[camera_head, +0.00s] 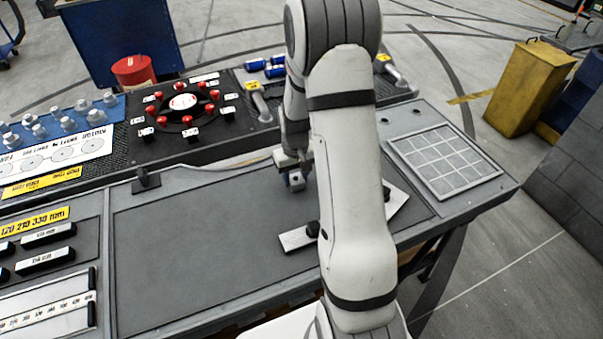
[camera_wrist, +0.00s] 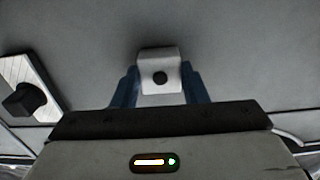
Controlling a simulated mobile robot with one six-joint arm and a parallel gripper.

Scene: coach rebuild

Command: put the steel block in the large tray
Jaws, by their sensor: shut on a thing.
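My gripper (camera_head: 293,176) is above the middle of the workbench, partly hidden by my arm. In the wrist view its blue fingers (camera_wrist: 159,90) are shut on the steel block (camera_wrist: 160,58), a small bright metal piece with a dark round hole. The block looks clear of the grey surface, but the height is hard to judge. A framed, gridded light-grey panel (camera_head: 445,161) lies at the bench's right end, and a wide dark recessed panel (camera_head: 200,250) fills the middle. I cannot tell for sure which is the large tray.
A pale plate with black knobs (camera_head: 297,238) lies under my arm; it also shows in the wrist view (camera_wrist: 22,75). A black upright peg (camera_head: 146,180) stands left of my gripper. A dark fixture with red knobs (camera_head: 184,103) is at the back.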

